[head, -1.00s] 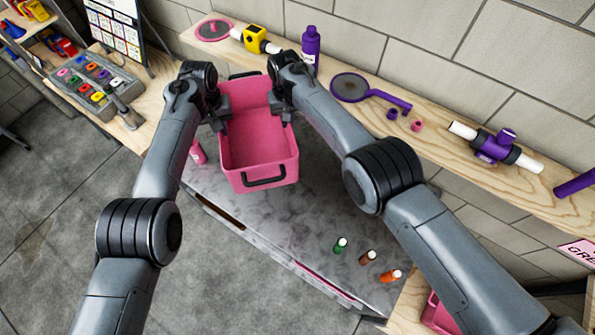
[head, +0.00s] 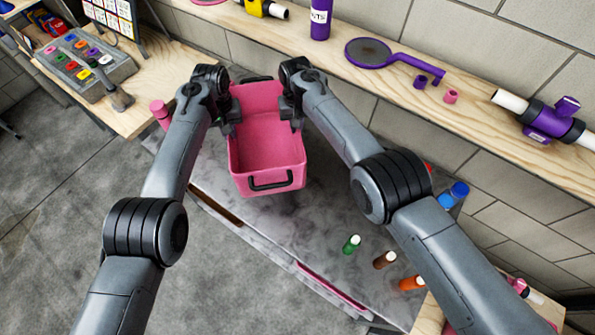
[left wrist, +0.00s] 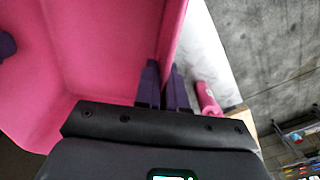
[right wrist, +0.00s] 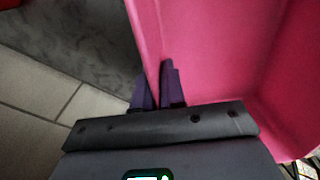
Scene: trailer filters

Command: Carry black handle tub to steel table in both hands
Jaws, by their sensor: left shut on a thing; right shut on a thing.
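The pink tub (head: 265,143) with a black handle (head: 270,181) on its near side is between my two grippers in the head view. It looks upright and empty. My left gripper (head: 233,122) is shut on the tub's left wall, and my right gripper (head: 296,116) is shut on its right wall. Each wrist view shows purple fingers on either side of a pink wall, in the left (left wrist: 163,82) and in the right (right wrist: 157,82). The grey steel table (head: 300,222) lies below the tub. I cannot tell whether the tub touches it.
A green bottle (head: 351,244), a brown bottle (head: 384,260) and an orange bottle (head: 411,283) stand on the table's right part. A pink bottle (head: 160,112) is left of the tub. A wooden shelf (head: 450,100) runs along the wall.

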